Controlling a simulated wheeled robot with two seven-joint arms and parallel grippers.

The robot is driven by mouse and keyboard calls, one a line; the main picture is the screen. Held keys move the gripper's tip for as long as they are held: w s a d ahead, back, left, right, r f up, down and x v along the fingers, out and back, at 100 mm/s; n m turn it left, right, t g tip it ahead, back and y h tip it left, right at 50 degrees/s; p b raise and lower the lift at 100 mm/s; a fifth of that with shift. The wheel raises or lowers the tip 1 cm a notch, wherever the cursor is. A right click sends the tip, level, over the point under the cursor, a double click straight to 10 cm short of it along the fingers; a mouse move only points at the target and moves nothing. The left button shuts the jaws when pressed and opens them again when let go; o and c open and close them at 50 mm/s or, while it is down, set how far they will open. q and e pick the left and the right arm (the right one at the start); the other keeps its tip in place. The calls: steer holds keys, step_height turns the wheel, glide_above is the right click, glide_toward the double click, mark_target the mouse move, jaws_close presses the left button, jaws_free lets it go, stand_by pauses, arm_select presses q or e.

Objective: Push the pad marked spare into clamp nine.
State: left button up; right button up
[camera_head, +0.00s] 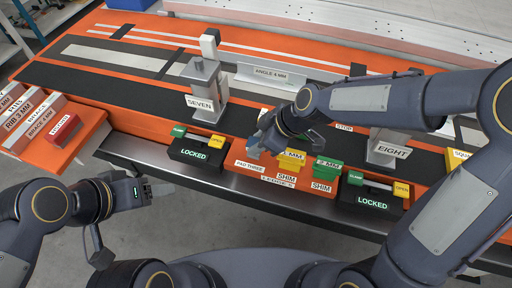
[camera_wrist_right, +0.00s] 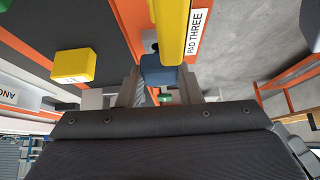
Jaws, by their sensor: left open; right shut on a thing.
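Clamp posts marked SEVEN (camera_head: 203,85) and EIGHT (camera_head: 388,148) stand on the orange panel. I see no clamp marked nine and no pad marked spare. My right gripper (camera_head: 256,146) is down by the label PAD THREE (camera_head: 250,166) at the front of the panel. In the right wrist view its fingers are shut on a blue block (camera_wrist_right: 160,74), whose own marking I cannot read. A yellow bar (camera_wrist_right: 172,30) shows just past the block. My left gripper (camera_head: 150,191) is open and empty, in front of the bench and clear of the parts.
Black LOCKED boxes (camera_head: 193,155) (camera_head: 371,204) with green and yellow ends flank the part holder. Yellow (camera_head: 291,160) and green (camera_head: 327,168) shims stand right of my right gripper. A labelled orange rack (camera_head: 40,122) stands at the left. A grey angle (camera_head: 275,76) lies behind.

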steer(key=shift+f+b, duration=0.9)
steer(key=shift+b, duration=0.1)
steer(key=o, duration=1.1)
steer(key=shift+o, duration=0.2)
steer(key=shift+r, duration=0.15)
step_height(320, 180, up, 8)
steer(key=d+p, duration=0.1)
steer(key=p, duration=0.4)
steer(key=shift+s+d+r+p, duration=0.15)
steer(key=shift+s+d+p, duration=0.1)
steer(key=shift+d+p, duration=0.05)
